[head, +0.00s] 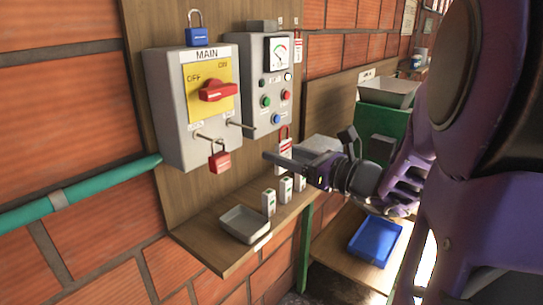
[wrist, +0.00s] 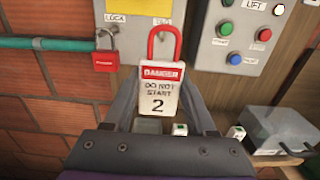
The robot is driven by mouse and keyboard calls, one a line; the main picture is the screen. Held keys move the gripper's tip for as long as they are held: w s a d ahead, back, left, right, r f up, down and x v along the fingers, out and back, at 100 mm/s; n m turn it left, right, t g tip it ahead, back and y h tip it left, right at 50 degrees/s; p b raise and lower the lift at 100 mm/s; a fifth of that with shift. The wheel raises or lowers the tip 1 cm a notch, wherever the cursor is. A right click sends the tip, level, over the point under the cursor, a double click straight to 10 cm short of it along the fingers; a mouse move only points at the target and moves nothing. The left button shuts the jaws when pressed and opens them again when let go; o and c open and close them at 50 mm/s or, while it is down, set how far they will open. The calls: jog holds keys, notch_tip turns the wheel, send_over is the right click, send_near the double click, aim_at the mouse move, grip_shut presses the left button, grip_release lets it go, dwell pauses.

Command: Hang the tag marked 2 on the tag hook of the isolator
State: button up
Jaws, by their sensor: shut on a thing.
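The grey isolator box (head: 166,110), marked MAIN, has a red rotary handle (head: 217,90) on a yellow plate. A red padlock (head: 219,160) hangs at its left lower peg and also shows in the wrist view (wrist: 105,60). The tag hook (head: 240,125) is the bare peg at the box's lower right. My gripper (head: 275,158) is shut on the tag marked 2 (wrist: 158,92), a white and red tag with a red loop. The tag is upright, its loop above the fingers. It is right of and below the hook in the head view, apart from it.
A control box (head: 252,90) with a gauge and buttons stands right of the isolator. A blue padlock (head: 196,35) is on top of the isolator. The shelf below holds a grey tray (head: 245,225), several small white blocks (head: 268,202) and a grey box (wrist: 283,130).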

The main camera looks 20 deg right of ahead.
jog(key=f+b+x, duration=0.1)
jog(key=x, duration=0.8)
jog(key=shift+f+b, duration=0.4)
dwell(0.4)
dwell(0.6)
jog(key=o, duration=1.4)
